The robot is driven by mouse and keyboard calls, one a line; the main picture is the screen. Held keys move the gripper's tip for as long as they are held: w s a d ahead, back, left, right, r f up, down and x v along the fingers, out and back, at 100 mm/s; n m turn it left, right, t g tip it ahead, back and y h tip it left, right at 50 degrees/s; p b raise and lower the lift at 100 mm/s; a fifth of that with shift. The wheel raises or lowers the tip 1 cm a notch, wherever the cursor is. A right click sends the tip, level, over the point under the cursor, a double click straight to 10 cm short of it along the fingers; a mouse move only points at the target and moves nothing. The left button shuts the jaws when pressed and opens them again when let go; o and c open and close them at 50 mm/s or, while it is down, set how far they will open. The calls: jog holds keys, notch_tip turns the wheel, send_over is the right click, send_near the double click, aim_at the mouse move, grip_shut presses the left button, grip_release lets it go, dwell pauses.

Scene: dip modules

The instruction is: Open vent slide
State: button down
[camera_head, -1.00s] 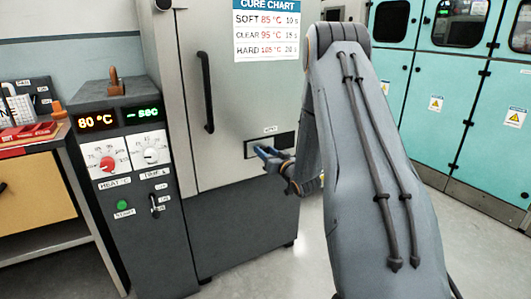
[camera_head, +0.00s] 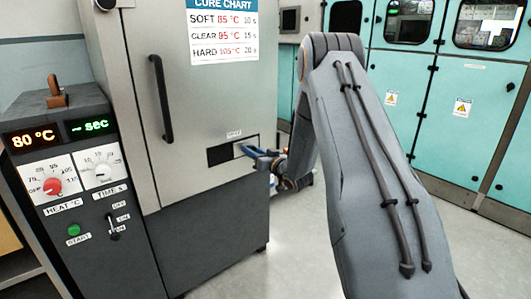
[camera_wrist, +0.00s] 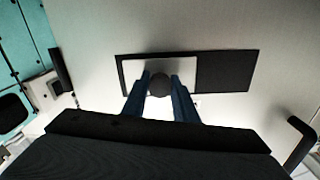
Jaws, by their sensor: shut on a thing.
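The vent slide is a pale plate (camera_head: 241,150) in a dark slot (camera_head: 219,155) on the grey oven door, under a small label. The plate sits at the right part of the slot and the dark opening shows to its left. In the wrist view, the plate (camera_wrist: 132,70) is at the left and the dark opening (camera_wrist: 225,72) at the right. My gripper (camera_wrist: 159,84) has its blue fingers on both sides of the slide's dark round knob (camera_wrist: 159,85), shut on it. My gripper (camera_head: 252,153) also shows at the vent in the head view.
A long black door handle (camera_head: 161,98) is left of the vent. A control box (camera_head: 75,165) with dials stands at the far left, its displays reading 80 °C and "- sec". Teal cabinets (camera_head: 440,120) stand behind at right. Floor in front of the oven is clear.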

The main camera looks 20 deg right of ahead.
jog(key=shift+w+d, duration=0.1)
jog(key=shift+d, duration=0.2)
jog(key=shift+d+r, duration=0.1)
jog(key=c, duration=1.4)
grip_release()
jog(key=shift+d, duration=0.1)
jog(key=v, duration=0.7)
jog(key=shift+s+p, duration=0.3)
jog(key=shift+s, duration=0.1)
